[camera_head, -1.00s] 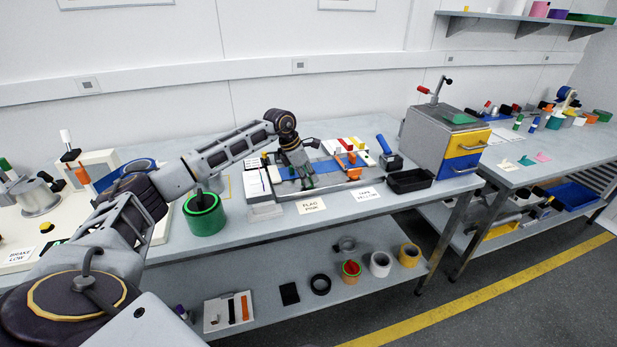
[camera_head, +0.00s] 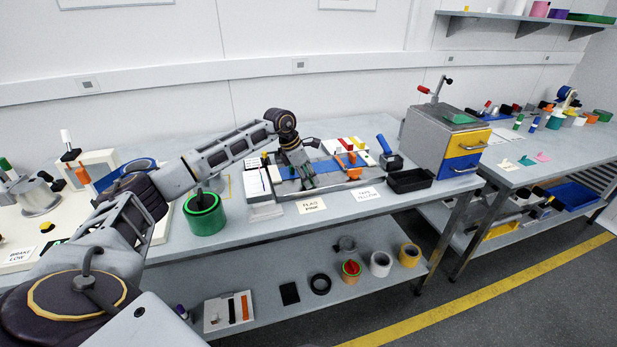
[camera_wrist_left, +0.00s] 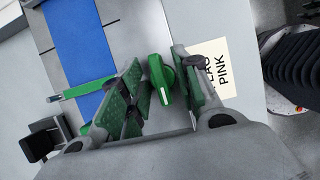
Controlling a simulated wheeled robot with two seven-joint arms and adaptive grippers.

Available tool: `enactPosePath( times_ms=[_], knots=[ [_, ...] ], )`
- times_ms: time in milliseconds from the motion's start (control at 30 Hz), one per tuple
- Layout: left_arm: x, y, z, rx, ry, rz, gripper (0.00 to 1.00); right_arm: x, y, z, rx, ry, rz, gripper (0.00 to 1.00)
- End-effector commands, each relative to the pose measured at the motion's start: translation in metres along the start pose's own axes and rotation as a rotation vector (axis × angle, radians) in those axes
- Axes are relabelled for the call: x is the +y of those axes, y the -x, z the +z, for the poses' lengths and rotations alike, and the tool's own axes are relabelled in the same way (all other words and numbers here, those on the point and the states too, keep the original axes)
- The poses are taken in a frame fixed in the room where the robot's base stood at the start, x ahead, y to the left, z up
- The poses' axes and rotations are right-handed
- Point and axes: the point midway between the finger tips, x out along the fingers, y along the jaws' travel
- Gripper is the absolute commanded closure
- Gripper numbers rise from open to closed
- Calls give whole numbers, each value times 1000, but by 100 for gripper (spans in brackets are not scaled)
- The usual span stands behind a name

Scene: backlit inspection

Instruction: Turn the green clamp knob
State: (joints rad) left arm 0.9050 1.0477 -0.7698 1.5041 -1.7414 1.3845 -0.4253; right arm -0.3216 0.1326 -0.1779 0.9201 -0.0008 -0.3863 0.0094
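The green clamp knob (camera_wrist_left: 161,82) shows in the left wrist view as a rounded green grip with a pale line along it. My left gripper (camera_wrist_left: 159,62) is open, with its green-padded fingers on either side of the knob. Narrow gaps show between the knob and the pads, so I see no clear grip. In the head view my left gripper (camera_head: 307,181) points down at the front edge of the fixture with the blue strip (camera_head: 326,168). There the gripper hides the knob. My right gripper is not in view.
A green bar (camera_wrist_left: 88,89) crosses the blue strip beside the left finger. A "FLAG PINK" card (camera_head: 311,205) lies in front of the fixture. A green spool (camera_head: 204,214) stands left, under my arm. A black tray (camera_head: 410,181) and a blue-handled tool (camera_head: 388,152) are right.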

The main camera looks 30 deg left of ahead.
Motion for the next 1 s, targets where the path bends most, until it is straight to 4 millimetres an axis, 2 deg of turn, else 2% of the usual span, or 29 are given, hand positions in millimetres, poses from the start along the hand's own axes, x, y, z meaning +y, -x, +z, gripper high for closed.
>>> enactPosePath(
  times_ms=[267,800,1000],
  knots=[
    [1,18,0,-2,0,3,68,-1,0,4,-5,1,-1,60],
    [1,94,0,-1,0,3,68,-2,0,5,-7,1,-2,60],
    [1,113,0,-1,0,1,68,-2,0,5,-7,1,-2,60]
  ],
)
